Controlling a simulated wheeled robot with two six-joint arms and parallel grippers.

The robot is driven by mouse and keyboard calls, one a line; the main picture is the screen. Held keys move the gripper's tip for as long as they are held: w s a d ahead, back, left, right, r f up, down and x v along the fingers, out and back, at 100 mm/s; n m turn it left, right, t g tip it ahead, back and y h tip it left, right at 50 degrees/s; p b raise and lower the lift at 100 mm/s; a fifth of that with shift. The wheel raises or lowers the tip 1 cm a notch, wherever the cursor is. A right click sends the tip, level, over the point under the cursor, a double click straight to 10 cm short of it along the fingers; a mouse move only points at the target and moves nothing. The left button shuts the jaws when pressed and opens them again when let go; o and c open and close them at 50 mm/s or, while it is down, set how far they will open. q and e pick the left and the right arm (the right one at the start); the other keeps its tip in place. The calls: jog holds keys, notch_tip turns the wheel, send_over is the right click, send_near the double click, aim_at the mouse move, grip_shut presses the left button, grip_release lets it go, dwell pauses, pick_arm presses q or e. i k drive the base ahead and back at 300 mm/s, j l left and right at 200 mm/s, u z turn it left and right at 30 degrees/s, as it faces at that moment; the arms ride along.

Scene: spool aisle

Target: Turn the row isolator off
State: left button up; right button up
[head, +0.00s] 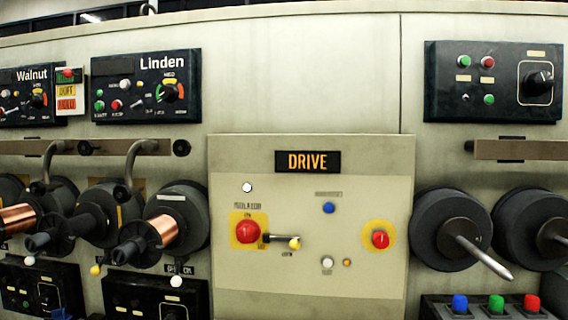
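The row isolator is a red knob (248,232) on a yellow plate, on the left of the beige panel headed DRIVE. The label above it reads ISOLATOR, with smaller text under it too small to read surely. A dark lever (278,239) with a yellow ball end (295,243) sticks out to the right, level with the knob. A small label (287,254) sits below the lever, too small to read surely. Neither of my grippers is in view.
The DRIVE panel also has a white lamp (247,187), a blue button (328,208), a white button (327,262) and a red button (380,239) on yellow. Copper spools (158,228) stick out at left, dark reels with a spindle (480,254) at right.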

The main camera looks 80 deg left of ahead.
aim_at(247, 231)
jog(key=u, duration=2.6)
